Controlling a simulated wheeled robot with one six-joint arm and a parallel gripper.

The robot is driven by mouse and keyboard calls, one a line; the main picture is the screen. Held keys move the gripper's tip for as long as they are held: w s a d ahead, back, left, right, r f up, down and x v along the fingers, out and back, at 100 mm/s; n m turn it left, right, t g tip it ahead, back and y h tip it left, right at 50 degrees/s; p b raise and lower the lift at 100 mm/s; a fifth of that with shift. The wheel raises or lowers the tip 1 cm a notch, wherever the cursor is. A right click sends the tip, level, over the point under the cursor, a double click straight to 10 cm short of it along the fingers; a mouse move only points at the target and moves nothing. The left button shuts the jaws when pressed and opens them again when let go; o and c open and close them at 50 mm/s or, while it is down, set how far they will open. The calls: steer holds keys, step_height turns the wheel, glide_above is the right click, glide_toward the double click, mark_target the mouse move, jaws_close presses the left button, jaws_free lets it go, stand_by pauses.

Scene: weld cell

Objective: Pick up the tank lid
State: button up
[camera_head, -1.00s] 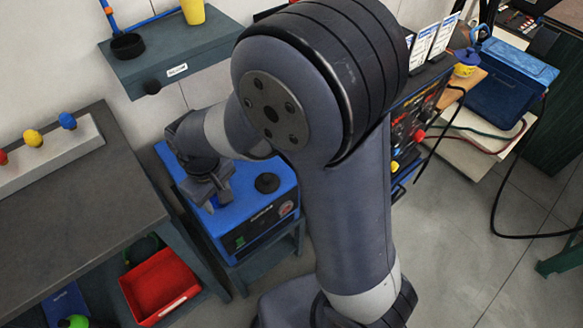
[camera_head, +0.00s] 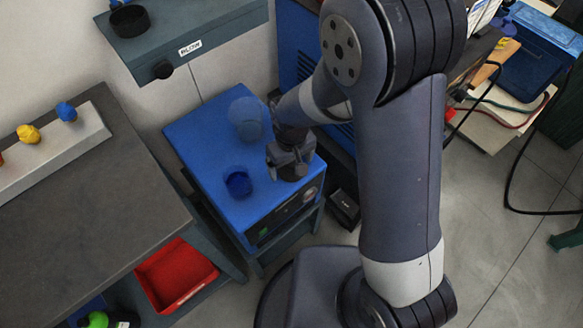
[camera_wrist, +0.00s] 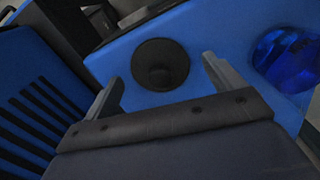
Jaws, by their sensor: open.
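The tank lid (camera_wrist: 160,66) is a round black disc with a raised centre, on the blue top of the tank unit (camera_head: 205,130). In the wrist view it lies ahead, between the fingers of my open, empty gripper (camera_wrist: 162,72). The fingers appear apart from it. In the head view my gripper (camera_head: 290,160) is over the right part of the blue top and mostly hides the lid.
A translucent blue cylinder (camera_head: 245,118) stands on the blue top behind the opening. A grey bench (camera_head: 80,205) is at left, with a red bin (camera_head: 175,275) below. A wall shelf (camera_head: 190,35) is above. A slotted blue panel (camera_wrist: 40,100) is left in the wrist view.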

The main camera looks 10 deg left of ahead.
steer(key=shift+f, duration=0.25)
steer(key=shift+c, duration=0.4)
steer(key=c, duration=1)
